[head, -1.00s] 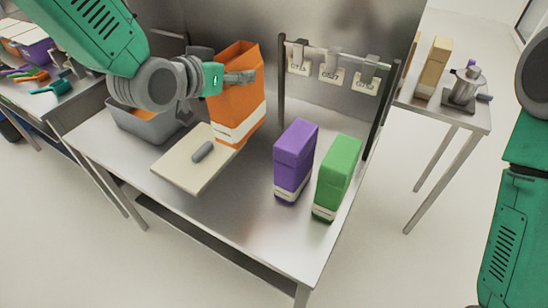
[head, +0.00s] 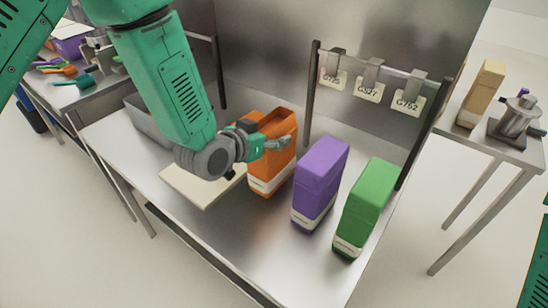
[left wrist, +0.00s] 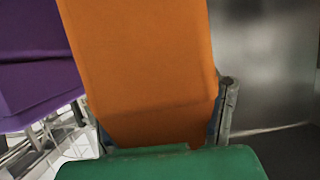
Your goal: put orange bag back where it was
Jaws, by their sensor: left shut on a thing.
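The orange bag (head: 272,172) is upright with its top open, in line with and left of the purple bag (head: 318,185) and the green bag (head: 364,210). My left gripper (head: 268,144) is shut on the upper part of the orange bag. The bag's base is at or very near the table top; I cannot tell if it touches. In the left wrist view the orange bag (left wrist: 145,70) fills the middle between the fingers, with the purple bag (left wrist: 35,70) to the left. My right gripper is out of view.
The steel table (head: 225,235) has free room in front of the bags. A pale board (head: 200,190) lies left of the orange bag, beside a grey bin (head: 150,120). A rack with hanging labels (head: 369,82) stands behind. A side table (head: 500,145) is at right.

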